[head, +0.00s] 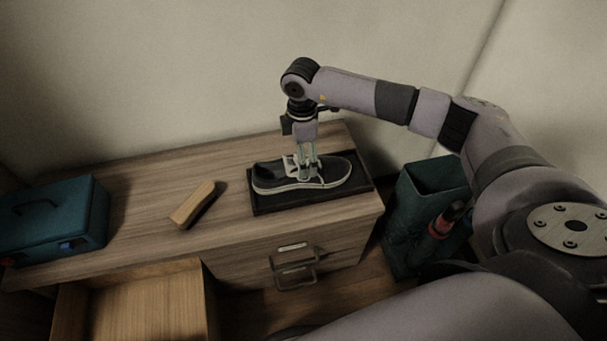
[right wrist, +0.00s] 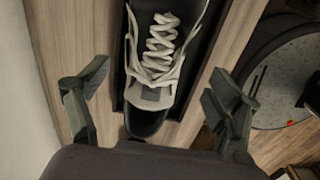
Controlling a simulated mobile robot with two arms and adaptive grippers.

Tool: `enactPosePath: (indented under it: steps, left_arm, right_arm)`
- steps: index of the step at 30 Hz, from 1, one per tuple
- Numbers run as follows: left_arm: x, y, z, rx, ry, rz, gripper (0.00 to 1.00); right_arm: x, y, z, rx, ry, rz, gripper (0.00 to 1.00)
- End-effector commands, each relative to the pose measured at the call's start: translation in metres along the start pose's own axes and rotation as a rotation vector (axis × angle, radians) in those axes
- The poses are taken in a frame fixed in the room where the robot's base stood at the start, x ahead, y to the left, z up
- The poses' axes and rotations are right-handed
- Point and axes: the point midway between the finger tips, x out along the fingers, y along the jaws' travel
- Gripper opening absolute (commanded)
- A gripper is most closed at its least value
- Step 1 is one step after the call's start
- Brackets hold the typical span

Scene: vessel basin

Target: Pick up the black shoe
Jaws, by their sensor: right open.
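The black shoe (head: 330,176) has a white sole and pale laces. It sits upright on a dark tray (head: 263,204) at the right end of the wooden dresser top. My right gripper (head: 309,176) points down over the middle of the shoe. In the right wrist view the shoe (right wrist: 149,115) lies between the two spread fingers of my right gripper (right wrist: 155,92), with its laces facing the camera. The fingers are open, one on each side, with gaps to the shoe. My left gripper is in neither view.
A wooden block-like brush (head: 193,203) lies left of the tray. A teal toolbox (head: 55,222) stands at the dresser's left end. An open drawer (head: 135,305) juts out in front. A dark green bin (head: 425,215) stands right of the dresser. A wall is close behind.

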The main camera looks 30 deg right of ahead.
Motion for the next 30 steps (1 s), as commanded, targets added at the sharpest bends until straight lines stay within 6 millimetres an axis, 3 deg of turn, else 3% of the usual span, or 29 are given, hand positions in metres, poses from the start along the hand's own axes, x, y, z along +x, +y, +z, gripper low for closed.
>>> enactPosePath:
  steps: [5, 11, 15, 22, 30]
  left_arm:
    - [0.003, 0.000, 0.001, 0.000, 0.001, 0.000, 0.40]
    - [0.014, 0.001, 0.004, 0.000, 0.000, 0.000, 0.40]
    - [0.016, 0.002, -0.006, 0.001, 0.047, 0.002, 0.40]
    - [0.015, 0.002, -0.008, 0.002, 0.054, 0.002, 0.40]
    - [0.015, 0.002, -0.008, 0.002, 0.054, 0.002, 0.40]
  right_arm:
    - [0.010, 0.001, 0.001, 0.000, -0.001, -0.001, 0.85]
    - [0.039, 0.005, 0.005, 0.001, 0.000, -0.001, 0.85]
    - [0.054, 0.005, 0.004, 0.000, 0.001, -0.001, 0.85]
    - [0.054, 0.005, 0.004, -0.001, 0.001, 0.000, 0.84]
    - [0.054, 0.005, 0.004, 0.000, 0.001, 0.000, 0.66]
